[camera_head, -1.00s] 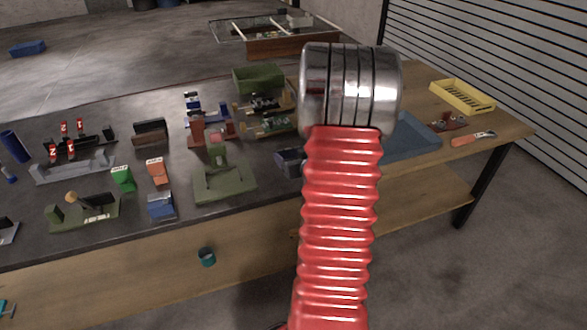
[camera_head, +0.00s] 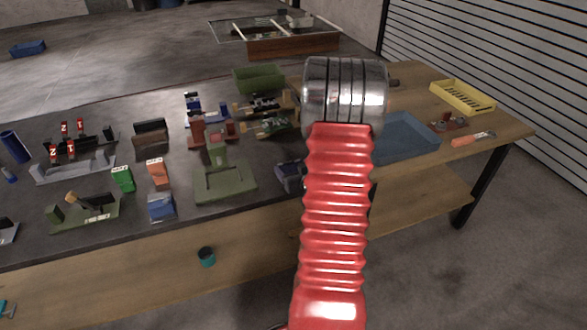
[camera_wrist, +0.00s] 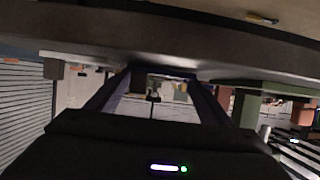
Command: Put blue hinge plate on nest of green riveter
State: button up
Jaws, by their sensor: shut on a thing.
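My gripper (camera_wrist: 160,78) shows in the wrist view as two dark fingers reaching forward. It is shut on a thin, dark bluish piece (camera_wrist: 165,71) spanning the fingertips, apparently the blue hinge plate seen nearly edge-on. In the head view my arm hides the gripper. An olive green fixture (camera_head: 224,184) with a flat base and raised back post, seemingly the green riveter, stands near the front edge of the dark bench, left of my arm. A green block also shows at right in the wrist view (camera_wrist: 270,90).
Another olive fixture (camera_head: 85,213) with a brush stands at left. A green box (camera_head: 123,179), an orange box (camera_head: 157,172) and a blue box (camera_head: 161,207) stand between them. A dark blue device (camera_head: 290,176) is beside my arm. A blue tray (camera_head: 407,138) and yellow tray (camera_head: 463,96) lie right.

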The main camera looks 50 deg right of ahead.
jog(key=shift+f, duration=0.15)
jog(key=o, duration=1.2)
jog(key=v, duration=1.4)
jog(key=shift+f, duration=0.1)
jog(key=shift+w+a, duration=0.1)
jog(key=shift+w, duration=0.05)
